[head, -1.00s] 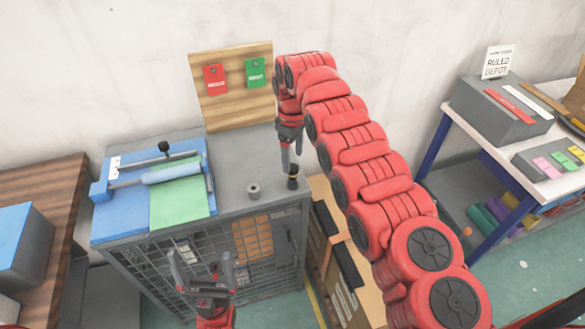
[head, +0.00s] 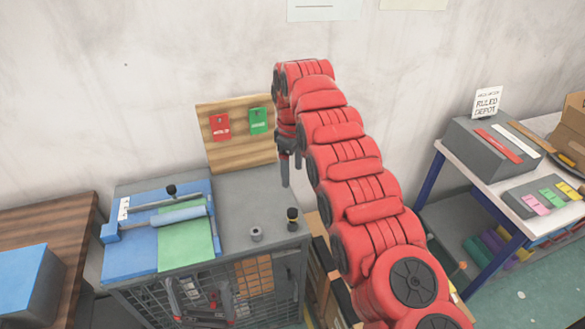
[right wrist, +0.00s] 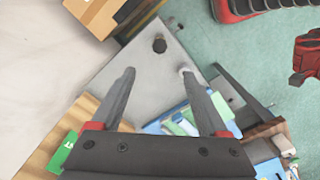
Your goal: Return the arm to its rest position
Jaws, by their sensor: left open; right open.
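My right arm comes in from the lower right as a chain of red segments. Its gripper (head: 287,172) hangs pointing down over the back right of the grey cabinet top (head: 245,195), open and empty. In the right wrist view its two fingers (right wrist: 158,73) are spread with nothing held between them. A small black-topped post (head: 292,218) stands on the cabinet's right edge, apart from the fingers; it also shows in the wrist view (right wrist: 159,45). My left gripper (head: 199,288) is open in front of the cabinet's mesh front, low in the picture.
A grey ring-like piece (head: 256,234) and a blue-and-green press board (head: 185,238) lie on the cabinet. A wooden board (head: 237,153) with red and green tags stands behind. A brown table is at left; a white shelf (head: 455,160) with grey blocks is at right.

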